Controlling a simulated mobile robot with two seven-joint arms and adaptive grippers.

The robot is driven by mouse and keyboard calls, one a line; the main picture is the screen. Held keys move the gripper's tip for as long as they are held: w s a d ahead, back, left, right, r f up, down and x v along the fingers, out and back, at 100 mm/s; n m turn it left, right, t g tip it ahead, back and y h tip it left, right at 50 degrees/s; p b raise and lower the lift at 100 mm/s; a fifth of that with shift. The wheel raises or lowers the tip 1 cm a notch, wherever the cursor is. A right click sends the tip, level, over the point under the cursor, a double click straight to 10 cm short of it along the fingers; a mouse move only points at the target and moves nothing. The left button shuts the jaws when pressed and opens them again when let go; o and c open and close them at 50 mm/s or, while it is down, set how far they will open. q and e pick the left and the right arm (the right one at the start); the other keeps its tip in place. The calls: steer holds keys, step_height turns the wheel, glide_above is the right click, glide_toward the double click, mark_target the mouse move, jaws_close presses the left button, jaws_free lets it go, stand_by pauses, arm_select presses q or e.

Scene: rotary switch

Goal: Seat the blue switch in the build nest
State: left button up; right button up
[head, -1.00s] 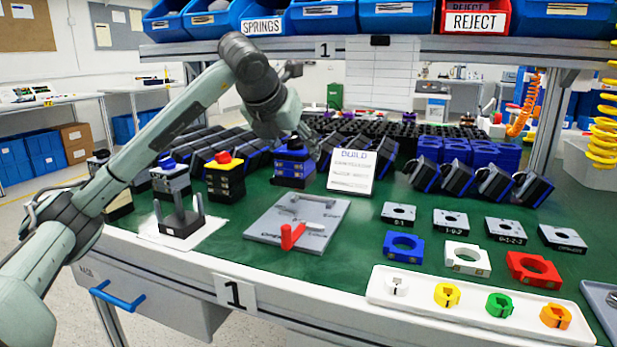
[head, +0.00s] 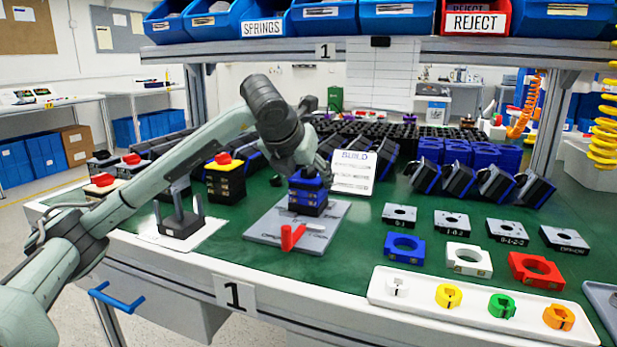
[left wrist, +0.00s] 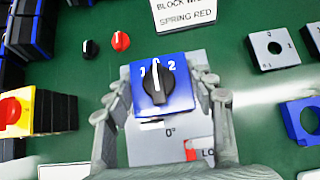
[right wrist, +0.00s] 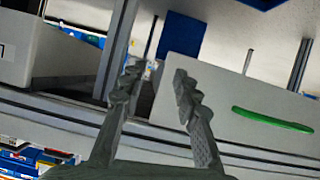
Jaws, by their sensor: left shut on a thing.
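The blue switch (head: 307,194) is a blue and black block. Its black knob (left wrist: 157,84) and the marks 1, 0, 2 face up in the left wrist view. My left gripper (left wrist: 160,92) is shut on it, one finger at each side; it also shows in the head view (head: 308,168). The switch is upright over the back part of the build nest, a grey plate (head: 265,231) with a red lever (head: 291,238). I cannot tell whether it touches the plate. The switch hides the middle of the nest. My right gripper (right wrist: 158,88) is open and empty, away from the table top.
A fixture (head: 180,222) on a white sheet stands left of the nest. A yellow switch with a red button (head: 225,178) is behind it. The BUILD card (head: 352,172) stands behind the nest. Coloured rings, plates and a white tray (head: 385,292) lie to the right.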

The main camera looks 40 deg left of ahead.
arm_select(q)
steer(key=o, duration=1.3)
arm_select(e)
steer(key=shift+a+r, duration=0.2)
arm_select(q)
steer(key=shift+r, duration=0.1)
steer(key=p+v, duration=0.1)
steer(key=v, duration=1.1)
arm_select(e)
steer(key=s+d+f+g+h, duration=0.1)
steer(key=s+d+f+g, duration=0.1)
steer(key=d+f, duration=0.2)
steer(key=shift+s+f+g+h, duration=0.15)
steer(key=shift+s+g+h, duration=0.1)
steer(key=shift+g+h, duration=0.05)
